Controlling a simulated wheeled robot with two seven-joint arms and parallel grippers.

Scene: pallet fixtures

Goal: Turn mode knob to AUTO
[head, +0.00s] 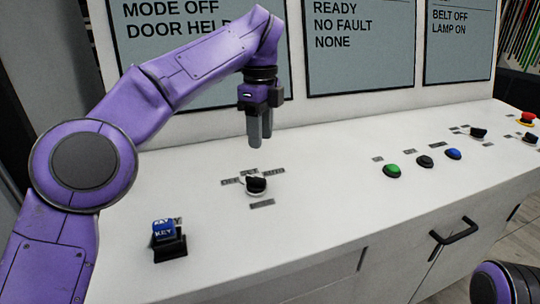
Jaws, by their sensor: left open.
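The mode knob (256,184) is a black rotary knob on the white console top. Small labels stand around it; the left one looks like OFF and the right one like AUTO. Its pointer direction is too small to tell for sure. The left display panel (180,50) reads MODE OFF, with a door line partly hidden by my arm. My left gripper (260,128) points down above and just behind the knob, apart from it. Its grey fingers are open and empty. Part of my right arm shows at the bottom right; its gripper is out of view.
A blue KEY block in a black holder (168,243) stands front left of the knob. Green (392,171), black (425,161) and blue (453,154) buttons lie to the right. Farther right are another black knob (478,133) and a red button (527,118). Display panels rise behind.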

